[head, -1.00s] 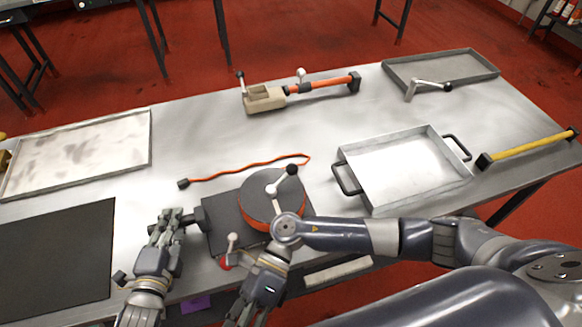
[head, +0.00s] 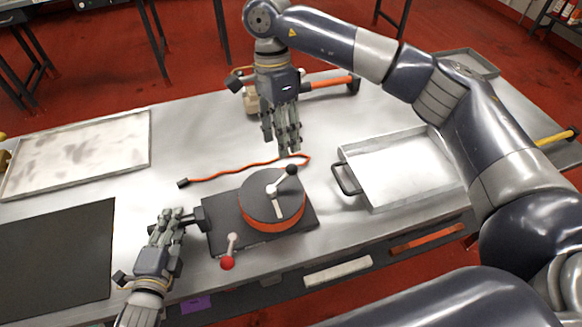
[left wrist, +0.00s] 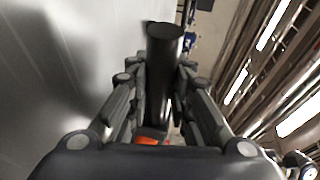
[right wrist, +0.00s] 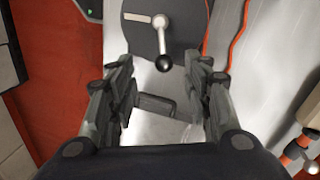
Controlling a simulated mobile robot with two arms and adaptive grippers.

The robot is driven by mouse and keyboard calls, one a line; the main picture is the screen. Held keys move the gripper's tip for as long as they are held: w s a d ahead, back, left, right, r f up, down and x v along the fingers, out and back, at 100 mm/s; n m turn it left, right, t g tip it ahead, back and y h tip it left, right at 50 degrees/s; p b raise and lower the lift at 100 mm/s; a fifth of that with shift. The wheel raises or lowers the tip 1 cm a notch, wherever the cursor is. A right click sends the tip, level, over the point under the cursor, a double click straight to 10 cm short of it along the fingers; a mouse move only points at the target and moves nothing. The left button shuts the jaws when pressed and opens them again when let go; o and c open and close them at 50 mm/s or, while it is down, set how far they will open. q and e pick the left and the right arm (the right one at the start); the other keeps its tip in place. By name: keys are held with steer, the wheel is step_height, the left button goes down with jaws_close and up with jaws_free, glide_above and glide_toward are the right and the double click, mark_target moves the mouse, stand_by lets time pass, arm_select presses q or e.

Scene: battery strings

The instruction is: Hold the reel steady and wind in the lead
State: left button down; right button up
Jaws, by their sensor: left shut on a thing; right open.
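The reel (head: 262,205), a dark round drum with an orange rim, sits on a dark base plate (head: 230,238) on the steel table. A crank with a black knob (head: 291,169) lies on its top, and a red-knobbed lever (head: 228,262) stands at the base's front. The orange lead (head: 240,168) trails from the reel across the table to a dark plug (head: 183,184). My left gripper (head: 178,214) is shut on the base's dark side handle (left wrist: 163,70). My right gripper (head: 289,148) is open and empty above the table behind the reel; the crank knob (right wrist: 163,63) shows beyond its fingers.
A handled steel tray (head: 400,180) stands right of the reel. A flat tray (head: 75,155) and a black mat (head: 55,255) lie at the left. An orange-handled tool (head: 330,82) lies at the back, partly hidden by my right arm.

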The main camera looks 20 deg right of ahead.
mark_target(291, 165)
steer(key=x, duration=0.3)
steer(key=d+x, duration=0.1)
steer(key=x, duration=0.3)
steer(key=w+x, duration=0.1)
steer(key=x, duration=0.2)
steer(key=shift+s+d+f, duration=0.1)
steer(key=shift+d+f, duration=0.3)
steer(key=shift+f, duration=0.05)
jaws_close()
